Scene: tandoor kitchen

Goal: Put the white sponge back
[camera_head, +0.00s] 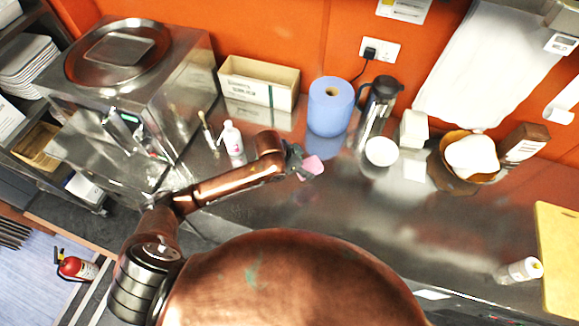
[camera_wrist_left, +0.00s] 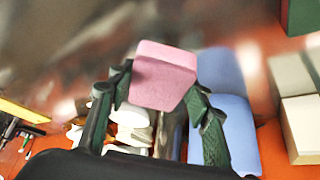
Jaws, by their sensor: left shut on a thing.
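My left gripper (camera_head: 303,168) is shut on a pink sponge-like block (camera_head: 312,166) and holds it above the steel counter, in front of the blue paper roll. In the left wrist view the gripper (camera_wrist_left: 158,98) has its dark fingers on either side of the pink block (camera_wrist_left: 164,75). The held block looks pink, not white. A white block (camera_head: 413,128) stands at the back of the counter, right of the flask; I cannot tell whether it is a sponge. My right gripper is not in view.
A white bottle (camera_head: 232,139) stands left of my gripper. The steel counter (camera_head: 400,220) is clear in the middle.

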